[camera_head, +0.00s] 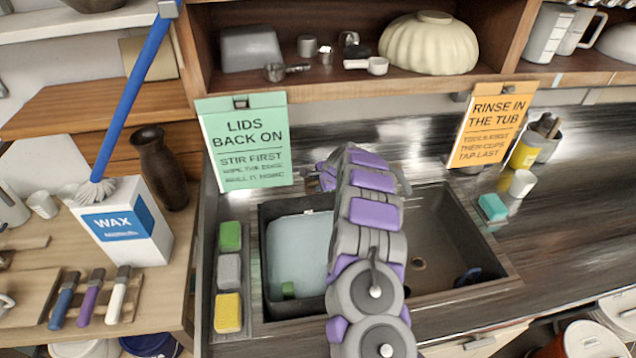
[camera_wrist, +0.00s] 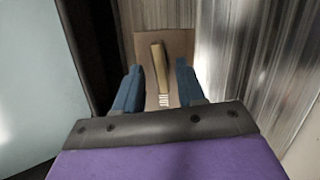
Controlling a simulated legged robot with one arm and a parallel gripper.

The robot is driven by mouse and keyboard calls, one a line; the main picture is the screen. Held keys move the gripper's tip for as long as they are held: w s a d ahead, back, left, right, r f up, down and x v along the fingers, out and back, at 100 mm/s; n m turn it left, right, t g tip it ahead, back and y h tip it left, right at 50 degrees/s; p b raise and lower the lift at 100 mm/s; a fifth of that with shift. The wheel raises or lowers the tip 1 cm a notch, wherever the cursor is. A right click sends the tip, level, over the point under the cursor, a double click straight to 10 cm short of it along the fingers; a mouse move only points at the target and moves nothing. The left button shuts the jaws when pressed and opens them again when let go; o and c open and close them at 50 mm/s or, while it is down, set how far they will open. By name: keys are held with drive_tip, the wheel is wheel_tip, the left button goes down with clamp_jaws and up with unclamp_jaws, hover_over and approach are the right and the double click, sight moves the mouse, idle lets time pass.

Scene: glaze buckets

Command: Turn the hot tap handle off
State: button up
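In the wrist view, a tan bar-shaped handle (camera_wrist: 158,66) stands on a brown plate (camera_wrist: 180,48) with small pale marks below it that I cannot read. It looks like the tap handle, but no hot label is legible. My gripper (camera_wrist: 159,72) is open, with one blue finger on each side of the handle and gaps visible between; contact is not seen. In the head view, my arm reaches over the sink (camera_head: 440,235) to its back edge and hides the tap and most of the gripper.
A pale blue tub (camera_head: 300,250) sits in the sink's left side. A sponge tray (camera_head: 247,290) lies left of it. A teal block (camera_head: 492,207) and white cup (camera_head: 522,183) stand right.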

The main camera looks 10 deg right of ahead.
drive_tip(key=p+v, duration=0.2)
drive_tip(key=v, duration=1.4)
drive_tip(key=shift+s+r, duration=0.15)
drive_tip(key=shift+r, duration=0.05)
